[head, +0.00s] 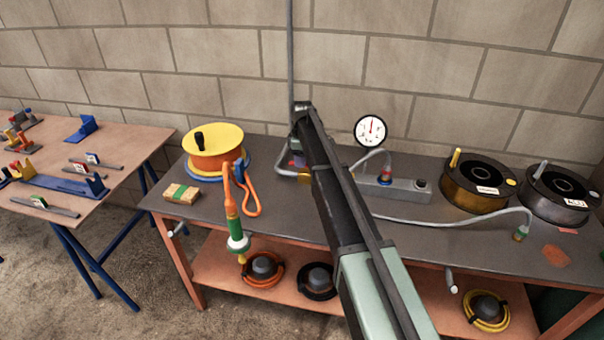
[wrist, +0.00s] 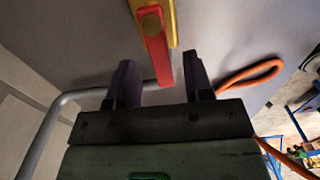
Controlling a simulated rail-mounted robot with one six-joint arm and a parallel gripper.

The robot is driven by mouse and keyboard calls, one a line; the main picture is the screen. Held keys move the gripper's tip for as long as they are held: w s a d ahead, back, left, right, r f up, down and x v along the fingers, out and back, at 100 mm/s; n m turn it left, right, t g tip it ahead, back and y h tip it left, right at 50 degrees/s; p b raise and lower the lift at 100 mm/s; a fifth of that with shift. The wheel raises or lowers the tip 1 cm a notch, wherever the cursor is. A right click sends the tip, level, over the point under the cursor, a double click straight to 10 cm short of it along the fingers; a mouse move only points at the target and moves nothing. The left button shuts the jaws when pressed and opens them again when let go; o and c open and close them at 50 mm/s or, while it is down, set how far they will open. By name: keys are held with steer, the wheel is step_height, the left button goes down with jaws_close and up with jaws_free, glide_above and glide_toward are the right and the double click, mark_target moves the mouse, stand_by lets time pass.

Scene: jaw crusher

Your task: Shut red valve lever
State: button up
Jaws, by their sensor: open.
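The red valve lever (wrist: 158,48) shows at the top centre of the wrist view, mounted by a round bolt on a yellow body (wrist: 172,22). It hangs down the picture from the bolt, nearly in line with the yellow body. My gripper (wrist: 160,80) is open, with one dark finger on each side of the lever's lower end. The lever overlaps the gap nearer the right finger; I cannot tell whether they touch.
A grey pipe (wrist: 45,130) bends along the left of the wrist view, and an orange hose (wrist: 250,75) loops at right. On the bench, a yellow-orange reel (head: 213,150) stands left of my arm. A pressure gauge (head: 370,131) and grey manifold (head: 395,188) stand right of it.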

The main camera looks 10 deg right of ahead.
steer(key=shift+f, duration=0.7)
steer(key=shift+r, duration=0.15)
steer(key=shift+c, duration=0.2)
jaws_close()
